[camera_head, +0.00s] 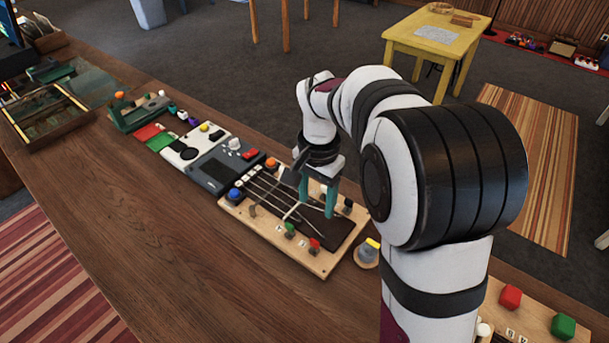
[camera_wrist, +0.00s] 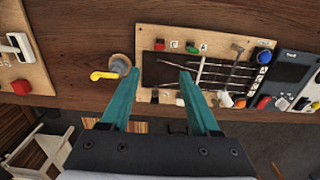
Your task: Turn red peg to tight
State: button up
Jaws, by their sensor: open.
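The red peg (camera_head: 314,243) stands at the near right edge of a wooden board (camera_head: 322,262) with strings over a dark panel. A green peg (camera_head: 290,229) stands to its left. The red peg also shows in the wrist view (camera_wrist: 160,45), beyond my fingertips and beside the green peg (camera_wrist: 191,48). My gripper (camera_head: 316,206) has teal fingers pointing down over the dark panel, farther back than the red peg. In the wrist view my gripper (camera_wrist: 157,75) is open, with nothing between its fingers. The red peg is apart from both fingers.
A round grey piece with a yellow lever (camera_head: 371,245) stands just right of the board. Blue (camera_head: 235,193) and orange (camera_head: 271,164) knobs sit at the board's left end. A grey device (camera_head: 220,170) lies farther left. The table in front of the board is clear.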

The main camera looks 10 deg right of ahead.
aim_at(315, 240)
notch_tip(315, 240, down, 14)
jog(key=shift+f, duration=0.1)
grip_shut()
dwell(0.3)
